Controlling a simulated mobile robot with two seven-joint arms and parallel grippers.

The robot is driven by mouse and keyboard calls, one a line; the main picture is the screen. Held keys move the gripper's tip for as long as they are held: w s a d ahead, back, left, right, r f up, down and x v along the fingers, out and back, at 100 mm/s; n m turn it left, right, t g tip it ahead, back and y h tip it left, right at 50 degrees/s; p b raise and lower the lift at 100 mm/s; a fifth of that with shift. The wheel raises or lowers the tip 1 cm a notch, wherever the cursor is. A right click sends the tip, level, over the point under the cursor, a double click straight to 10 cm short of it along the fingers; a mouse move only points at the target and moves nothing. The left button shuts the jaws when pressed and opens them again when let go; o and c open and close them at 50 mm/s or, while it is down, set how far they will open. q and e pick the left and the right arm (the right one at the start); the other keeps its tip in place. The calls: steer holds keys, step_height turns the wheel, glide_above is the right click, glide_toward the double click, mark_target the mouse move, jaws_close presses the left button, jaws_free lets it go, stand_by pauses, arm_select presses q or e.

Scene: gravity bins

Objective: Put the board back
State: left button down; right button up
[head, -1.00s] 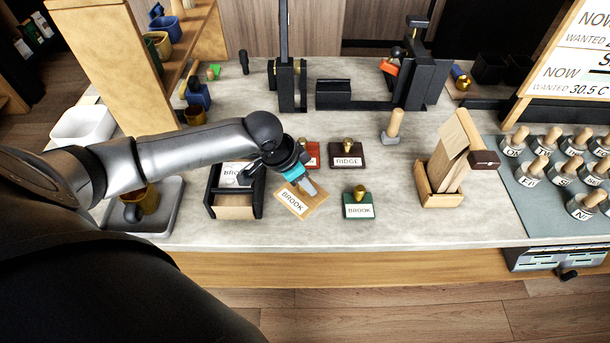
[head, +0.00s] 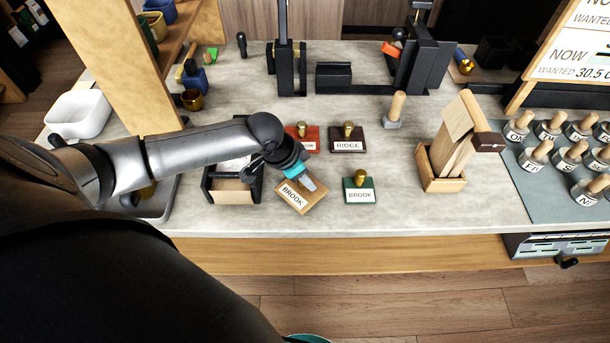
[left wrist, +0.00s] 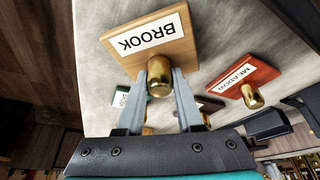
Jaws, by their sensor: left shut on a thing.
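The wooden board (head: 301,200) has a white BROOK label and a brass knob. My left gripper (head: 309,183) is shut on that knob; in the left wrist view both fingers (left wrist: 159,88) stand either side of it. The board is turned askew over the front of the counter; whether it touches the counter I cannot tell. A black open-topped holder (head: 259,187) with a bare wooden floor at its front stands just left of the board; my arm hides its back part. My right gripper is not in view; only a teal edge shows at the bottom.
A red board (head: 305,134), labelled MEADOW in the left wrist view (left wrist: 242,80), and a dark RIDGE board (head: 347,136) lie behind. A wooden box (head: 441,181) stands further right. The counter between is clear.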

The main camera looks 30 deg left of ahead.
arm_select(q)
steer(key=shift+f, duration=0.5)
steer(key=shift+c, duration=2.4)
jaws_free()
steer(key=p+v, duration=0.2)
steer(key=v, duration=1.3)
steer(key=shift+p, duration=0.4)
steer(key=shift+r, duration=0.15)
